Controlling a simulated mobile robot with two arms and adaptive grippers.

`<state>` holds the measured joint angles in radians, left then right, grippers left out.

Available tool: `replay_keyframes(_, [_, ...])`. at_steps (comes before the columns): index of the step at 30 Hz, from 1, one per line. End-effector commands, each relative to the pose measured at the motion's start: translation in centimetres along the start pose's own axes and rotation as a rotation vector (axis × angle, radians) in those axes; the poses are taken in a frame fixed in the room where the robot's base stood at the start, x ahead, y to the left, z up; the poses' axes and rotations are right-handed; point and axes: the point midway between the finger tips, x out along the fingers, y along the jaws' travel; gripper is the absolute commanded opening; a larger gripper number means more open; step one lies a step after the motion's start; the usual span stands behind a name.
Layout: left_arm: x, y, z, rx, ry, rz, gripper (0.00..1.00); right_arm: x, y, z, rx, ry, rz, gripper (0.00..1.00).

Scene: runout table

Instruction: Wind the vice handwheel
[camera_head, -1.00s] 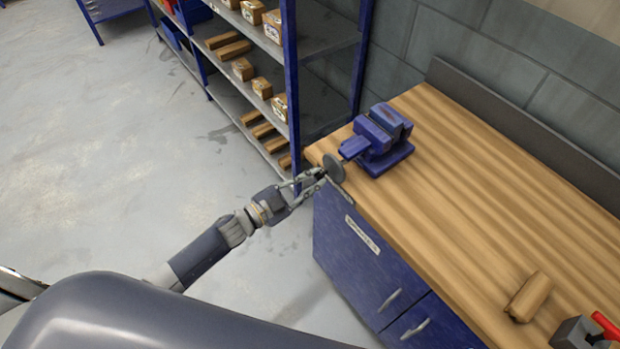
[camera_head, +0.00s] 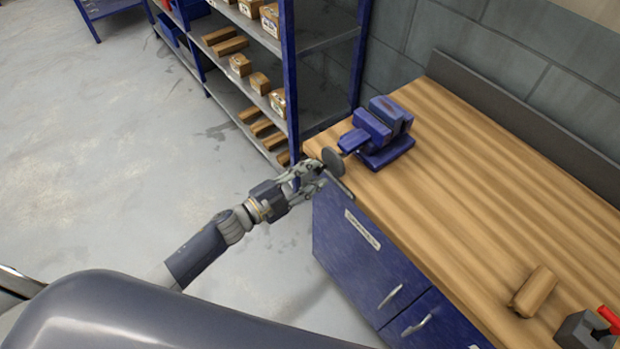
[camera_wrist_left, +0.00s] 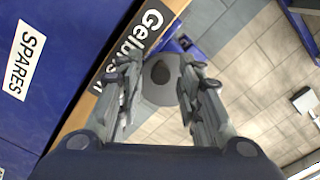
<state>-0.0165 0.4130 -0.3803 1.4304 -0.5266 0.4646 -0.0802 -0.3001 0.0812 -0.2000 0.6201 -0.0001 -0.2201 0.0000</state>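The blue vice (camera_head: 379,133) is fixed near the left end of the wooden workbench (camera_head: 470,190). Its grey round handwheel (camera_head: 333,160) faces the bench's left front edge. My left gripper (camera_head: 312,172) is right at the handwheel in the head view. In the left wrist view the two fingers of my left gripper (camera_wrist_left: 160,95) are spread apart, with the handwheel (camera_wrist_left: 163,78) and its dark knob showing between and just beyond them. I see a gap on each side of the knob. My right gripper does not show.
A blue cabinet (camera_head: 355,262) with a label and handles is under the bench. A shelf rack (camera_head: 291,80) with boxes stands behind the arm. A wooden block (camera_head: 535,291) and a red-handled grey tool (camera_head: 585,330) lie at the bench's right. The bench middle is clear.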

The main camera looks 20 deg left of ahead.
Motion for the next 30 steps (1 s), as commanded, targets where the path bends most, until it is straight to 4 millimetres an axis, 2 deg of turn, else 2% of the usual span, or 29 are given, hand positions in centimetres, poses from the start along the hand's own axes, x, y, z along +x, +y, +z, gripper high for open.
replay_keyframes(1, [0.0,0.2,0.1,0.054,0.001,-0.001,0.33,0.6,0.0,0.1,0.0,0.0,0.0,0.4])
replay_keyframes(8, [0.0,0.2,0.1,0.206,0.001,-0.001,0.33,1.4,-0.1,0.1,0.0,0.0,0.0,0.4])
replay_keyframes(15, [0.0,0.4,0.3,0.61,0.001,-0.001,0.33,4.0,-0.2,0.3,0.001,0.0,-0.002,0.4])
replay_keyframes(20, [0.0,0.1,0.1,0.737,0.001,-0.001,0.33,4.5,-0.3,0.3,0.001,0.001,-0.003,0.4])
replay_keyframes(23, [0.0,0.3,0.3,0.838,0.0,-0.001,0.33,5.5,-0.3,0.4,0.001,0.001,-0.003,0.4])
replay_keyframes(27, [0.0,0.5,0.5,1.109,0.0,-0.002,0.33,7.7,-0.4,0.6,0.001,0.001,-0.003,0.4])
replay_keyframes(30, [0.0,0.3,0.3,1.258,0.001,-0.001,0.33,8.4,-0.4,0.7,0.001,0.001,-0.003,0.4])
